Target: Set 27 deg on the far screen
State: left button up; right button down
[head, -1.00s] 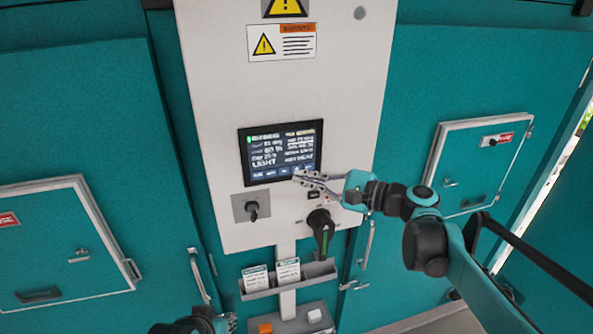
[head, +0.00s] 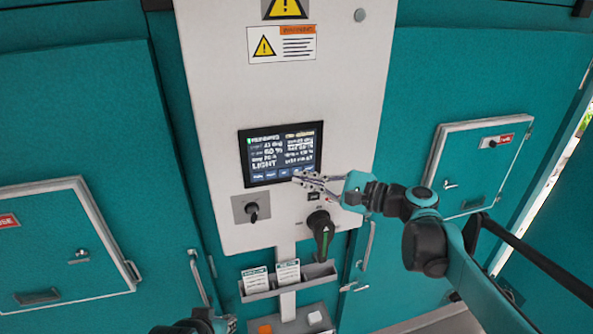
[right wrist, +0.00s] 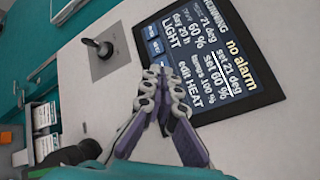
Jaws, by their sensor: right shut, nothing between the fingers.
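The dark screen (head: 281,153) is set in a white panel, the only screen in view. In the right wrist view the screen (right wrist: 215,60) reads RUNNING, 21 deg, 60 %, day 20 h, LIGHT, no alarm, set 21 deg, set 60 %, lamps 100 %, edit HEAT. A row of small blue keys (right wrist: 153,40) runs along its lower edge. My right gripper (head: 298,177) is shut and empty, its tips at that lower edge; contact cannot be told. It also shows in the wrist view (right wrist: 155,71). My left gripper (head: 229,323) is mostly cut off at the bottom edge.
Below the screen are a key switch (head: 252,209) and a black rotary handle (head: 321,232). A card holder (head: 320,271) hangs lower, above a box with an orange button (head: 265,328). Teal doors with small hatches (head: 487,160) flank the panel.

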jog(key=shift+w, duration=0.1)
dwell(0.4)
jog(key=shift+w+a, duration=0.15)
jog(key=shift+w, duration=0.25)
jog(key=shift+w, duration=0.25)
dwell(0.7)
jog(key=shift+s, duration=0.75)
jog(key=s, duration=0.1)
jog(key=s+d, duration=0.1)
jog(key=s, duration=0.1)
jog(key=s+d, duration=0.1)
jog(key=shift+s, duration=0.35)
